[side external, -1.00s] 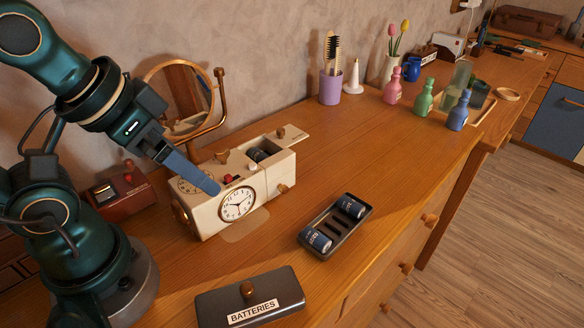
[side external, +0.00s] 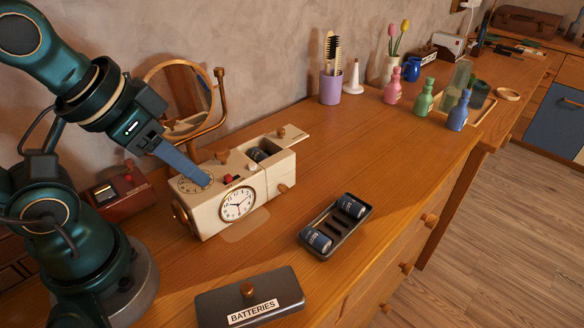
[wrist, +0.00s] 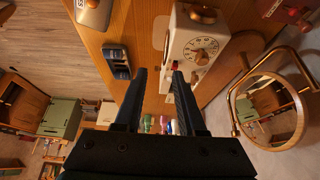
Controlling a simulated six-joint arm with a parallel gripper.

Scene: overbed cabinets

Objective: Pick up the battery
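A dark tray (side external: 346,236) on the desk holds two dark blue batteries, one at its near end (side external: 316,240) and one at its far end (side external: 351,205). The tray's contents also show in the wrist view, left of my fingers, as dark batteries (wrist: 117,65). A cream clock box (side external: 212,215) stands left of the tray, with a dark battery (side external: 258,154) in its open top compartment. My gripper (side external: 207,182) appears above the left part of the clock box in the side view. In the wrist view its two fingers (wrist: 160,72) are apart with nothing between them.
A dark lid labelled BATTERIES (side external: 278,287) lies at the desk's front. A round mirror (side external: 185,95) stands behind the clock box, and a red box (side external: 122,196) to its left. Bottles (side external: 424,98) stand far back right. The desk between tray and bottles is clear.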

